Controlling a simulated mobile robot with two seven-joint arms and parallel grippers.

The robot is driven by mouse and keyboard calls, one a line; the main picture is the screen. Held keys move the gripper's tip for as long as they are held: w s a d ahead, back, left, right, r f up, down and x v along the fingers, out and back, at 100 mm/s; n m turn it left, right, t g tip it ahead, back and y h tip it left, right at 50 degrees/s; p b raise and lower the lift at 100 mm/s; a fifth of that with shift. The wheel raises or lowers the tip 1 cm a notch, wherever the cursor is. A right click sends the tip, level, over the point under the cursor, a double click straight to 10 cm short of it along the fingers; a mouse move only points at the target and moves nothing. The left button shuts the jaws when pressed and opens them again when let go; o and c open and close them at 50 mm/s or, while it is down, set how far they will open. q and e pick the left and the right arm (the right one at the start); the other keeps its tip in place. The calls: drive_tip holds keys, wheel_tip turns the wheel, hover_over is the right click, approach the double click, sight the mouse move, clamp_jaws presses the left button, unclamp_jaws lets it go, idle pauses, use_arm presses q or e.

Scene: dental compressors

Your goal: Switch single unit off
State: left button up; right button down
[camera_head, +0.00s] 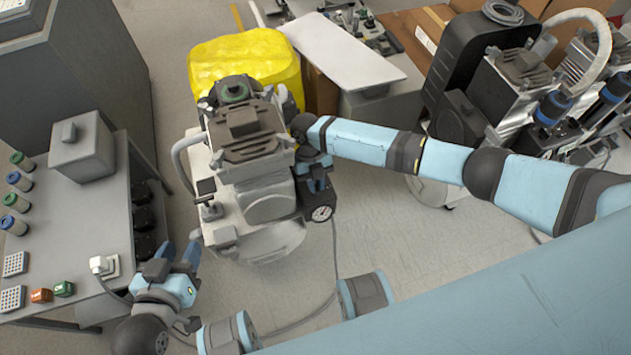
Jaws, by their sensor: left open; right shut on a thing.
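The single compressor unit (252,150) stands on the floor in the middle, grey with a ribbed dark top and a rounded tank at its base. A round pressure gauge (322,213) sits low on its right side. My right gripper (314,180) is against the unit's right side, just above the gauge, shut on a part of the unit. The fingers and arm hide that part, so I cannot tell which it is. My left gripper (178,258) is open and empty, low at left between the unit and the side table.
The side table (90,225) at left holds a grey box, several colored cylinders and a white plug in a socket (104,266). A yellow-covered block (246,60) stands behind the unit. Other compressors (520,80) stand at right. A cable runs over the floor.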

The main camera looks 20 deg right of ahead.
idle(0.4)
drive_tip(key=c, duration=1.1)
unclamp_jaws()
drive_tip(key=shift+c, duration=0.2)
use_arm(q)
drive_tip(key=shift+d, duration=0.1)
drive_tip(key=shift+s+a+f+g+y+p, duration=0.3)
drive_tip(key=shift+a+g+y+p, duration=0.15)
drive_tip(key=shift+p, duration=0.85)
use_arm(e)
drive_tip(key=v, duration=1.4)
drive_tip(key=shift+s, duration=0.1)
